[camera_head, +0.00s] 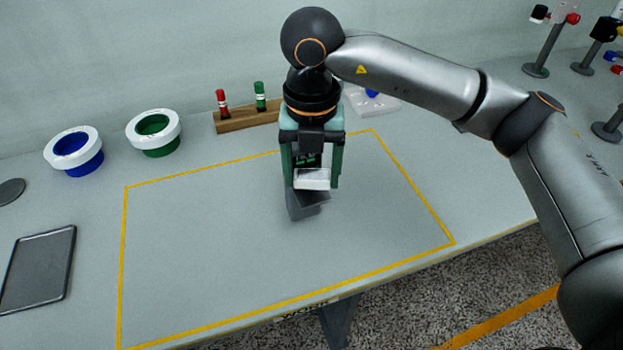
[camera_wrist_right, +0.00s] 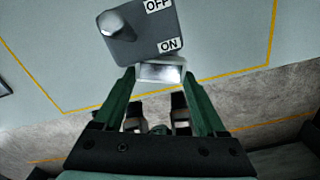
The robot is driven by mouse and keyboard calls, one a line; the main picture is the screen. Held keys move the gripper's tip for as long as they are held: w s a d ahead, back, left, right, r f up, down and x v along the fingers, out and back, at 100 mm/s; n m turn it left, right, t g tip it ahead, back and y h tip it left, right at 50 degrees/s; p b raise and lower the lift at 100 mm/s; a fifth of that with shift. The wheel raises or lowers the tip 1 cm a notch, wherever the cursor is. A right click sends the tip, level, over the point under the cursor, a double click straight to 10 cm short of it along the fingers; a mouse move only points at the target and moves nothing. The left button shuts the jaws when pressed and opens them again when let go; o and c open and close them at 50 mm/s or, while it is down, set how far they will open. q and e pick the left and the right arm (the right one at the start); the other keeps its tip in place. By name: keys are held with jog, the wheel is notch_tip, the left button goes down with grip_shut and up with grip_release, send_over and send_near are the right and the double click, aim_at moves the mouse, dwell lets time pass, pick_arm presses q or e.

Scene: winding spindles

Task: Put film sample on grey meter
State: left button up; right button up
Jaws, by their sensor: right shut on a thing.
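My right gripper (camera_head: 312,178) points down over the table inside the yellow outline. It is shut on a small white block (camera_head: 312,180), which also shows between the fingertips in the right wrist view (camera_wrist_right: 160,71). A grey box (camera_head: 303,207) with a light knob and the labels OFF and ON is right beside the block; its top shows in the right wrist view (camera_wrist_right: 142,40). I cannot tell whether block and box are joined. No thing is clearly recognisable as a film sample, and no grey meter is clearly marked as such. My left gripper is out of view.
A dark tray (camera_head: 40,268) and grey disc (camera_head: 11,191) lie at left. Blue (camera_head: 77,160) and green (camera_head: 154,146) cups with white rims stand behind. A wooden rack (camera_head: 247,116) holds red and green pegs. Stands (camera_head: 543,55) are at right. The outlined area is mostly clear.

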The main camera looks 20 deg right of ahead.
aim_at(311, 179)
jog(key=shift+f, duration=1.1)
jog(key=shift+f, duration=0.2)
jog(key=o, duration=1.2)
jog(key=shift+r, duration=0.1)
jog(key=shift+o, duration=0.2)
notch_tip(311, 179, up, 12)
jog(key=shift+r, duration=0.15)
